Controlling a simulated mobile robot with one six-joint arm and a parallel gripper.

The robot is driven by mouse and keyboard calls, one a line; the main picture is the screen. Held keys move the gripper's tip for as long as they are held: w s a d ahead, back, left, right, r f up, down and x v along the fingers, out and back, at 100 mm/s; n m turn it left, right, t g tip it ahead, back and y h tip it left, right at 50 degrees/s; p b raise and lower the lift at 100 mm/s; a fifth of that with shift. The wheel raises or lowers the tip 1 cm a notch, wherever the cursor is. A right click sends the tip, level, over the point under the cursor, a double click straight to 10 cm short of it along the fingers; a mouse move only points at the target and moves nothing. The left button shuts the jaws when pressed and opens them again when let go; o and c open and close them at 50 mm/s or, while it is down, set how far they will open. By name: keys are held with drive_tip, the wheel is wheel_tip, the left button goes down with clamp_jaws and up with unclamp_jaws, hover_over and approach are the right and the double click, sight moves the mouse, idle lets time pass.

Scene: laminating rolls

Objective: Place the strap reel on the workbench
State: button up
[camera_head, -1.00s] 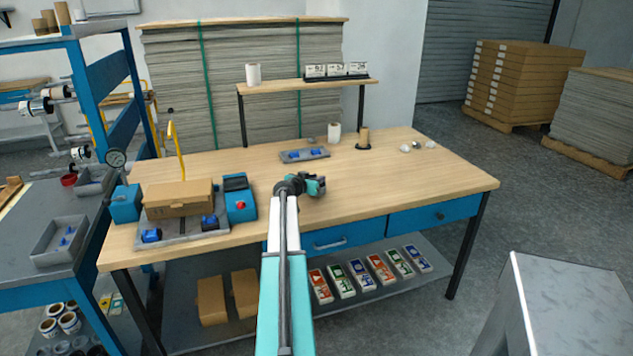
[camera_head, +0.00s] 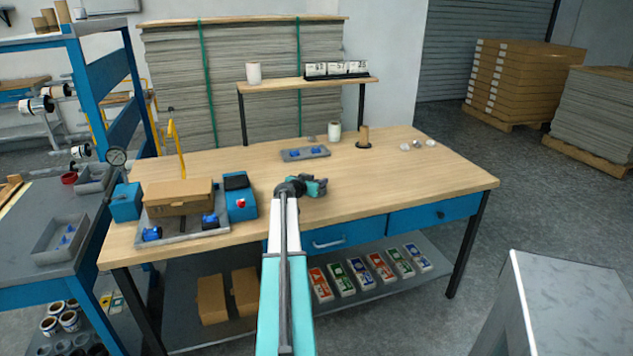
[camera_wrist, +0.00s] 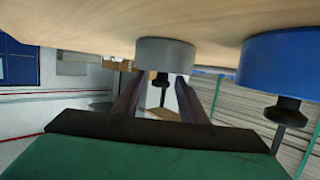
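The workbench (camera_head: 430,190) is a wooden-topped table with blue drawers. My gripper (camera_head: 320,187) is above its front middle part. In the wrist view my gripper (camera_wrist: 157,78) has two dark fingers standing apart, with background showing between them. A grey cylinder (camera_wrist: 165,54) with a dark stem lies just beyond the fingertips. A blue cylinder (camera_wrist: 275,62) with a similar stem is to its right. Both meet the wooden surface at the top of that view. I cannot tell which thing is the strap reel. A brown roll on a dark base (camera_head: 363,137) stands at the back of the bench.
A grey tray (camera_head: 290,155) with blue pieces lies behind my gripper. A cardboard box (camera_head: 178,197) and a blue device (camera_head: 240,205) stand at left. A white roll (camera_head: 335,132) and small white pieces (camera_head: 418,143) are at the back. The bench's right part is clear.

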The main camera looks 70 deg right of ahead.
drive_tip(key=shift+r, duration=0.15)
drive_tip(key=shift+a, duration=0.55)
drive_tip(key=shift+b+v, duration=0.95)
drive_tip(key=shift+v, duration=4.55)
drive_tip(key=shift+r, duration=0.15)
